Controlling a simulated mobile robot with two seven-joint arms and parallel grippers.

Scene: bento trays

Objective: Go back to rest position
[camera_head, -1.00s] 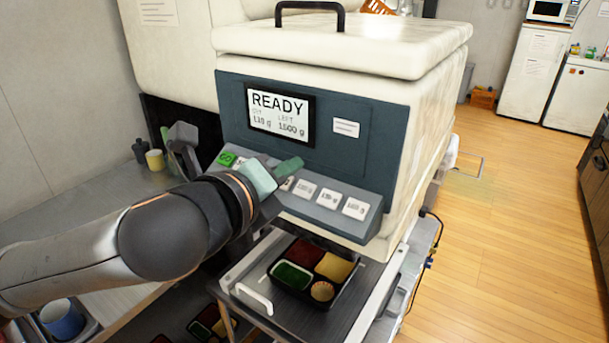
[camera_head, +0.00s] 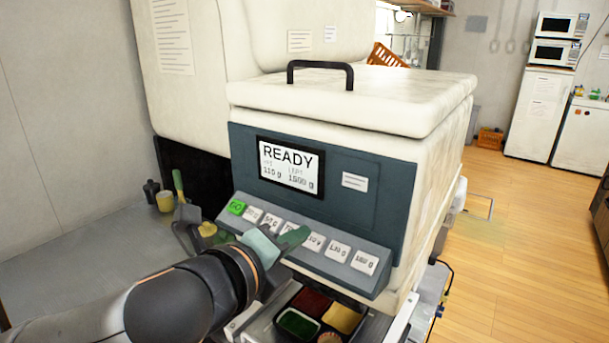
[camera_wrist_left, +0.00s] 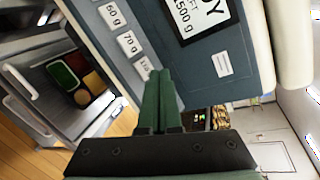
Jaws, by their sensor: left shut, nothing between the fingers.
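My left gripper (camera_head: 296,238) is in front of the machine's sloped button row in the head view. Its green fingers are together and hold nothing. In the left wrist view the closed fingers (camera_wrist_left: 158,102) point at the panel near the weight buttons (camera_wrist_left: 130,44); I cannot tell whether they touch it. The machine's screen (camera_head: 290,168) reads READY, and the green GO button (camera_head: 236,207) is at the left end of the row. My right gripper is in neither view.
A black bento tray (camera_head: 326,317) with red, yellow and green fillings sits below the panel. A yellow cup (camera_head: 165,201) stands on the counter at left.

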